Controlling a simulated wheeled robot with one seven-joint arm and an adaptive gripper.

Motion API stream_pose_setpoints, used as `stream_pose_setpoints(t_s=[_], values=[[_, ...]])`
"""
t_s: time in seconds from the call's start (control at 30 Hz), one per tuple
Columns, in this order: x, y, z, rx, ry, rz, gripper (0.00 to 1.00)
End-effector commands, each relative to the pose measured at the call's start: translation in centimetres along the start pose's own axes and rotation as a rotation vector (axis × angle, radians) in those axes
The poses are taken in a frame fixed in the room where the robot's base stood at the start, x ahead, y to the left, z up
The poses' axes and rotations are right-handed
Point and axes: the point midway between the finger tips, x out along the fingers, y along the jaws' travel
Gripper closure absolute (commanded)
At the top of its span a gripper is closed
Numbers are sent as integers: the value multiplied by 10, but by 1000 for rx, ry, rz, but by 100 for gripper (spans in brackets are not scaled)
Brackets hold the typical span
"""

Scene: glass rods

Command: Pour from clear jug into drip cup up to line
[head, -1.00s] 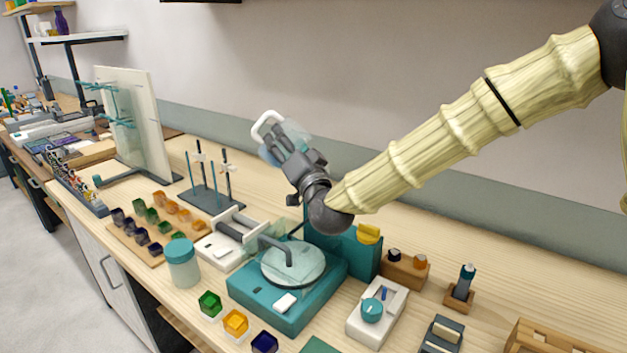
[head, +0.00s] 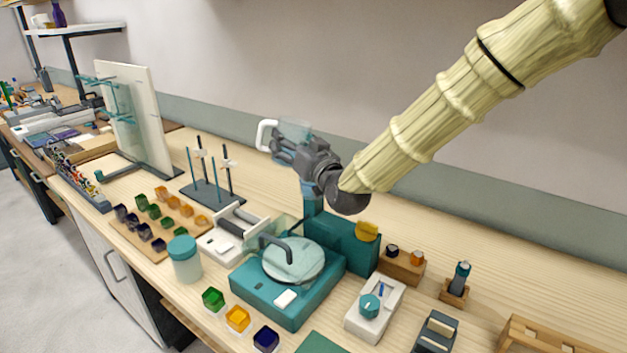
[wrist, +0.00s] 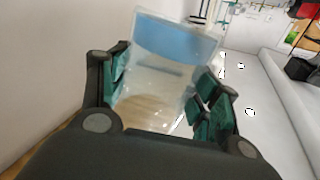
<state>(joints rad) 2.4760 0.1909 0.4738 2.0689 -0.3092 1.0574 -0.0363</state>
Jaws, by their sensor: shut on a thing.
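The clear jug (head: 296,127) with a white handle (head: 265,136) is in my gripper (head: 288,152), above the back of the bench. It stands nearly upright, and bluish liquid seems to show low in it. In the wrist view the clear jug (wrist: 165,75) sits between the teal finger pads, with a blue band across its far part.
The teal grinder (head: 262,297) with a round disc (head: 293,262) is in front. A teal-lidded jar (head: 185,262), coloured glass cubes and a dark rod stand (head: 205,193) are to the left. A white dial box (head: 375,309) is to the right.

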Motion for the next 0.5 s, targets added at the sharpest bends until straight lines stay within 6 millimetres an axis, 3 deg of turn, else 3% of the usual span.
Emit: stream_pose_setpoints(t_s=[0.5], values=[[-16,-44,-6,1,1,-2,68]])
